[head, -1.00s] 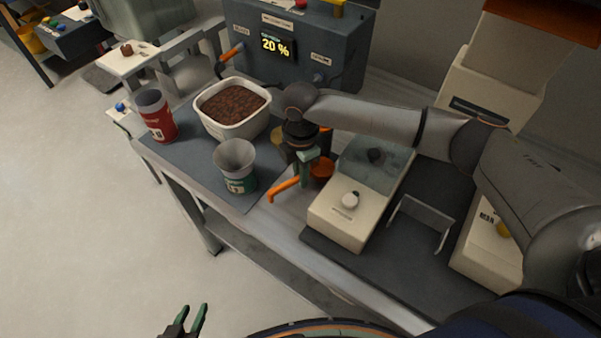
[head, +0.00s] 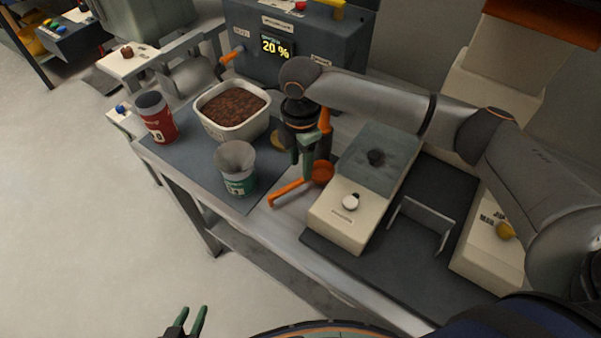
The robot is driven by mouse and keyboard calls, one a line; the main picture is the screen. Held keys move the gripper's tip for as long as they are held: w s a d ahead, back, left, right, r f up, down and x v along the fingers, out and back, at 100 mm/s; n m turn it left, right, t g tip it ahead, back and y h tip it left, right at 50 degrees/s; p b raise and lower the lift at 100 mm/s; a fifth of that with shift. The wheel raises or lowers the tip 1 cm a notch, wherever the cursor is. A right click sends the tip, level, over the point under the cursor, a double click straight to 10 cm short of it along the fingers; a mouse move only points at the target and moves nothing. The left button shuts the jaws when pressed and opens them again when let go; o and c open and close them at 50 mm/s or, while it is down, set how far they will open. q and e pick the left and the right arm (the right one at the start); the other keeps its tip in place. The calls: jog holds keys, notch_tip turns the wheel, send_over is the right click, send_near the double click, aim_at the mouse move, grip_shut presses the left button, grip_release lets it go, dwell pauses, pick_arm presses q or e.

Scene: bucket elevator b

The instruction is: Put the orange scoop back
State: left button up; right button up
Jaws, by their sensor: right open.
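The orange scoop (head: 288,190) lies on the bench between the dark mat and the white scale-like box. Its handle points to the lower left and its round bowl is at the upper right end. My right gripper (head: 301,170) is open, fingers pointing down, just behind the scoop and left of its bowl. It holds nothing that I can see; whether a finger touches the scoop I cannot tell. My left gripper (head: 187,322) is open and empty at the bottom edge, away from the bench.
A white tub (head: 216,133) of brown granules, a red cup (head: 157,120) and a grey-green cup (head: 238,178) stand on the mat. The white box (head: 340,222) with a knob stands right of the scoop. A machine (head: 334,45) behind reads 20 %.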

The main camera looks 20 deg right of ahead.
aim_at(301, 180)
notch_tip(301, 180, up, 7)
dwell(0.3)
jog(key=shift+s+f, duration=0.1)
dwell(0.4)
